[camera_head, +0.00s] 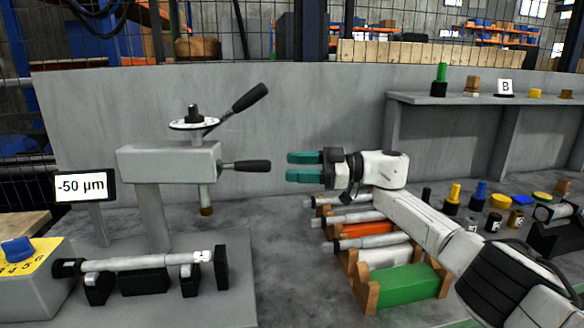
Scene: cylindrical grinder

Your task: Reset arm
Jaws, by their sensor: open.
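My gripper (291,167) has two teal fingers that are apart, with nothing between them. It points left, above the bench top, just right of the black lever handle (247,166) of the grey measuring stand (165,163), with a small gap between them in the picture. My white and black arm reaches in from the lower right. It passes in front of part of a rack (367,294) with wooden end pieces that holds several metal shafts (372,240).
A display (84,186) reads -50 µm. A shaft (145,261) lies on black supports at the front left, beside a yellow-topped dial box (32,270). Small coloured parts, including a yellow cap (501,201), stand at right below a grey shelf (480,99). Bare bench shows at centre.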

